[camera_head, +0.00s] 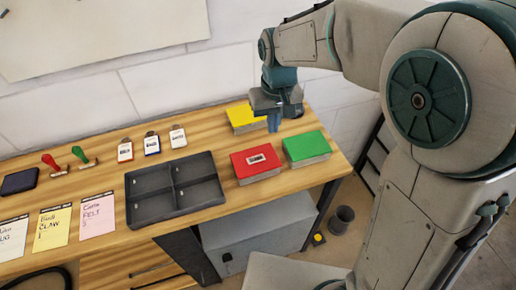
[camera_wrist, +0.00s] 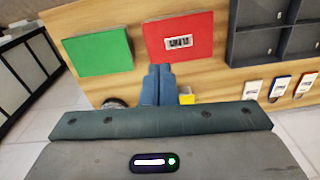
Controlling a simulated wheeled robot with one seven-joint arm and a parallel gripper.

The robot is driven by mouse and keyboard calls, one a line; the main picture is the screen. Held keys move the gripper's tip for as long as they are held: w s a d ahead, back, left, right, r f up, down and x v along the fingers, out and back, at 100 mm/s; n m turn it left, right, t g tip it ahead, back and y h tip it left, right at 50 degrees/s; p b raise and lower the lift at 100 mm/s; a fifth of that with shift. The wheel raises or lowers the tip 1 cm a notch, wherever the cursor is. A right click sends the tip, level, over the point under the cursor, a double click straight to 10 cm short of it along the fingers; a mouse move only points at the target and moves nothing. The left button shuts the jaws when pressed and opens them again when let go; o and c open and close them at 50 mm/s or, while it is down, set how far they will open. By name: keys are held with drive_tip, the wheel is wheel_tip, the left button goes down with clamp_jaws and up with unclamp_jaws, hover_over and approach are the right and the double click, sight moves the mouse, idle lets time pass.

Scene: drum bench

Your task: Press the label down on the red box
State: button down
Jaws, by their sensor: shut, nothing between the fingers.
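The red box (camera_head: 243,170) sits near the right end of the wooden bench. A small white label with dark markings (camera_head: 257,159) lies on its lid, slightly tilted. The red box (camera_wrist: 200,28) and its label (camera_wrist: 179,42) also show in the wrist view. My gripper (camera_head: 273,127) is shut and empty. It hangs fingers down above the bench, behind the red box and by the yellow box. In the wrist view its closed blue fingertips (camera_wrist: 159,68) appear just below the red box's edge. Whether the label lies fully flat is too small to tell.
A green box (camera_head: 306,146) stands right of the red one, and a yellow box (camera_head: 241,115) behind it. A dark divided tray (camera_head: 150,207) is to the left. Tags, stamps (camera_head: 57,169) and coloured note cards (camera_head: 97,215) lie farther left. The wall is close behind the bench.

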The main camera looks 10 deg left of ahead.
drive_tip(key=a+f, duration=0.1)
drive_tip(key=a, duration=0.3)
drive_tip(key=b, duration=0.5)
hover_over(256, 159)
drive_tip(key=shift+n, duration=0.4)
wheel_tip(256, 159, down, 8)
drive_tip(key=shift+f+b, duration=1.7)
drive_tip(key=shift+f, duration=0.5)
idle(1.5)
drive_tip(key=shift+r, duration=0.2)
idle(0.5)
drive_tip(key=shift+r+p, duration=0.45)
drive_tip(key=shift+r+p, duration=1.85)
drive_tip(key=shift+r, duration=0.6)
